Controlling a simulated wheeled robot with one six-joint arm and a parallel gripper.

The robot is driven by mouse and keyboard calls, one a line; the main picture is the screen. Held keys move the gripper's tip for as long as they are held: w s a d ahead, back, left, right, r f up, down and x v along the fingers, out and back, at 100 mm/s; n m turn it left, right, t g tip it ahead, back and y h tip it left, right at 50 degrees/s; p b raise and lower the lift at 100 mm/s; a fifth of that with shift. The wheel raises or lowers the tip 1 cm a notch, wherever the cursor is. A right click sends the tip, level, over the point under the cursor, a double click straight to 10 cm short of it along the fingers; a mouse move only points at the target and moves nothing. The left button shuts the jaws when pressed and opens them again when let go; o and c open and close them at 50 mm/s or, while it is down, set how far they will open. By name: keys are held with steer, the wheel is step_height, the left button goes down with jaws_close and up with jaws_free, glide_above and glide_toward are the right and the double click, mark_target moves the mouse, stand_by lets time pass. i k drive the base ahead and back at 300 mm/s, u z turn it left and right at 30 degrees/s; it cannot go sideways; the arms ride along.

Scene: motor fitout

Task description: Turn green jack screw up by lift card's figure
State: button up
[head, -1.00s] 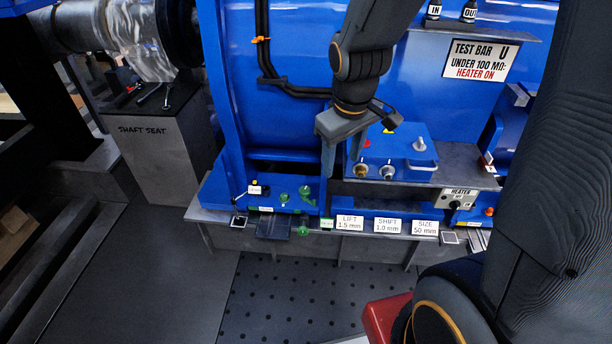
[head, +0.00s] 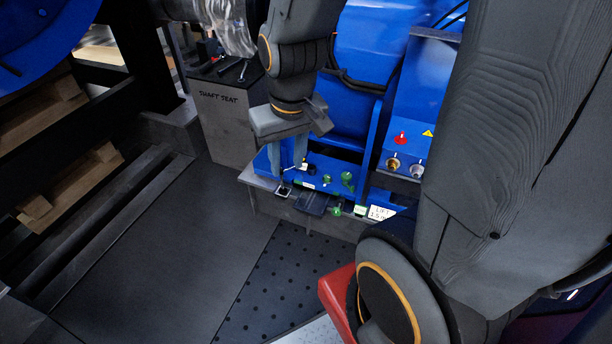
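My gripper (head: 290,166) points down over the left end of the blue machine foot (head: 318,172). Its two fingers look close together from this angle, and I cannot tell whether they are open or hold anything. Green screw parts stand on the foot to the right of the fingers, one taller (head: 347,179) and one smaller (head: 326,179). Another green screw part (head: 337,211) sits at the front edge, lower down. The lift card (head: 380,212) is on the front ledge to the right, partly hidden by my arm; its figure is cut off here but read 1.5 mm earlier.
A dark flat pad (head: 311,203) and a small framed square (head: 283,191) lie on the ledge (head: 262,184). The grey shaft seat block (head: 226,125) stands behind left. A blue box with brass and silver fittings (head: 403,140) is at right.

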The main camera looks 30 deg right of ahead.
mark_target(346, 177)
steer(key=u, duration=0.2)
steer(key=i, duration=1.1)
steer(key=z, duration=1.3)
